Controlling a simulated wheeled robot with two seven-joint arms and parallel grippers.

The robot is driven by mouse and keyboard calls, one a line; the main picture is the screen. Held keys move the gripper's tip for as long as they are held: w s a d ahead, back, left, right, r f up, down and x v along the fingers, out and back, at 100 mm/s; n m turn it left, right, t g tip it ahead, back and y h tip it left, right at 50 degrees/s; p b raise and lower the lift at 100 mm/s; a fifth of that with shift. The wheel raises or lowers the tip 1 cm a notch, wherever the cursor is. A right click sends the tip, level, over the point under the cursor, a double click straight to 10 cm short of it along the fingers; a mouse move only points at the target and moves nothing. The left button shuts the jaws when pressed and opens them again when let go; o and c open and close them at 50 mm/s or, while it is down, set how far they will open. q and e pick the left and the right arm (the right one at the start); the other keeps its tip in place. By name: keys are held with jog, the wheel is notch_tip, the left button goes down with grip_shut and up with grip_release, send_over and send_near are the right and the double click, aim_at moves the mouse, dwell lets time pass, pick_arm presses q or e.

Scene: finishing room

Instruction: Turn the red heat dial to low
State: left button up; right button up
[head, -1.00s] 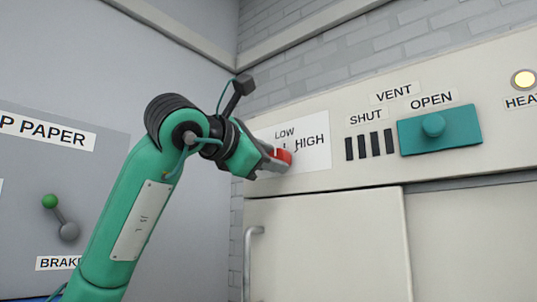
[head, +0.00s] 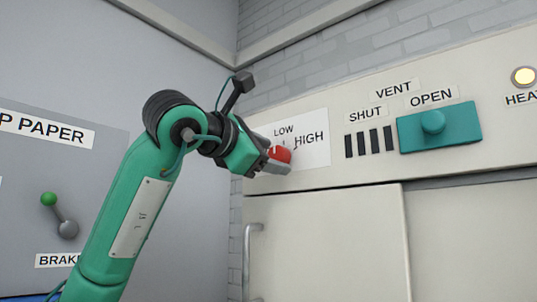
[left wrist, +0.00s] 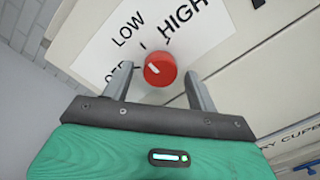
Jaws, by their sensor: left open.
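The red heat dial (head: 281,154) is on a white label plate (head: 315,143) on the cream panel. The plate reads LOW and HIGH; a third word at the left, partly hidden in the left wrist view, seems to be OFF. In the left wrist view the dial (left wrist: 163,72) carries a short white mark pointing to the upper left, roughly between LOW and that third word. My left gripper (left wrist: 159,69) is open, one finger on each side of the dial with gaps showing. In the head view my left gripper (head: 275,160) partly covers the dial. My right gripper is out of view.
Right of the dial are the vent slots (head: 369,143) and a teal slider with knob (head: 433,123). A round lamp (head: 523,78) glows at the far right. Below is a cabinet door with a handle (head: 249,262). A green-knobbed brake lever (head: 58,215) is on the left panel.

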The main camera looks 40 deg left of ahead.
pick_arm(q)
jog(key=shift+s+f, duration=0.1)
jog(key=shift+s, duration=0.4)
jog(key=s+a+b, duration=0.1)
jog(key=s+b, duration=0.3)
jog(key=s, duration=0.8)
jog(key=shift+s+a+r+b, duration=0.15)
jog(key=shift+s+r+b, duration=0.15)
jog(key=shift+b, duration=0.1)
